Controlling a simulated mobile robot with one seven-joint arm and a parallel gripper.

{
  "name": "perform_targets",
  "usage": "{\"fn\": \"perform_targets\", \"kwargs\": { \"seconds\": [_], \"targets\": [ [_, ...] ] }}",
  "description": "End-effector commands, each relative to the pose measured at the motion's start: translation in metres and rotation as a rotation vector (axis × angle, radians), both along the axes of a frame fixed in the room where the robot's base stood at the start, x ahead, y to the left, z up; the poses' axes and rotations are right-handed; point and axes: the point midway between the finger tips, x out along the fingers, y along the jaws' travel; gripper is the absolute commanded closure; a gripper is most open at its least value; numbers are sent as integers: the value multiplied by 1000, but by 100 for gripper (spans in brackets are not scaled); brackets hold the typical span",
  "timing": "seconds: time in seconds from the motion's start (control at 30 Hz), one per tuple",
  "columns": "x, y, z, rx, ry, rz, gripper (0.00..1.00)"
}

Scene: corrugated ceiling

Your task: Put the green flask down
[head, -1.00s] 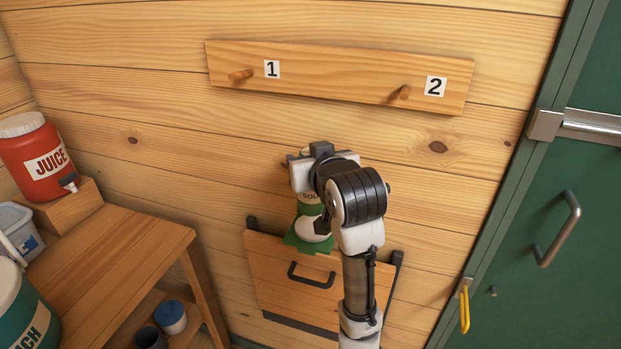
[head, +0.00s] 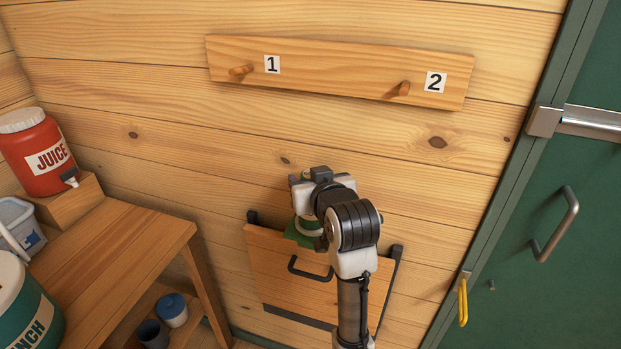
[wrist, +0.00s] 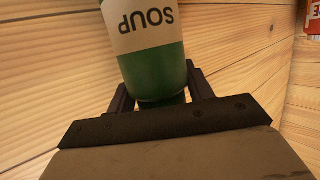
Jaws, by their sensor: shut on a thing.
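The green flask (wrist: 153,70) has a cream band reading SOUP, which appears upside down in the wrist view. My gripper (wrist: 158,92) is shut on it, one dark finger on each side. In the head view my gripper (head: 309,190) is in front of the wooden wall, over the back of a wooden panel with a black handle (head: 310,270). My wrist hides most of the flask there.
A board with two pegs (head: 330,75), marked 1 and 2, is on the wall above. A wooden table (head: 120,255) with a red juice jug (head: 38,155) stands at left. A green door (head: 560,220) is at right. The panel's front is bare.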

Motion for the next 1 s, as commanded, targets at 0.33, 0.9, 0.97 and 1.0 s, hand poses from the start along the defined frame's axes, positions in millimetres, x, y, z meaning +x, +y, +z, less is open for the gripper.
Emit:
{"fn": "perform_targets", "kwargs": {
  "seconds": [0.33, 0.9, 0.97, 1.0],
  "targets": [
    [0, 0, -3, 0, 0, 0, 27],
    [-45, -15, 16, 0, -6, -4, 27],
    [-59, -19, 20, -1, -7, -3, 27],
    [-57, -19, 14, -2, -5, 1, 27]
  ]
}}
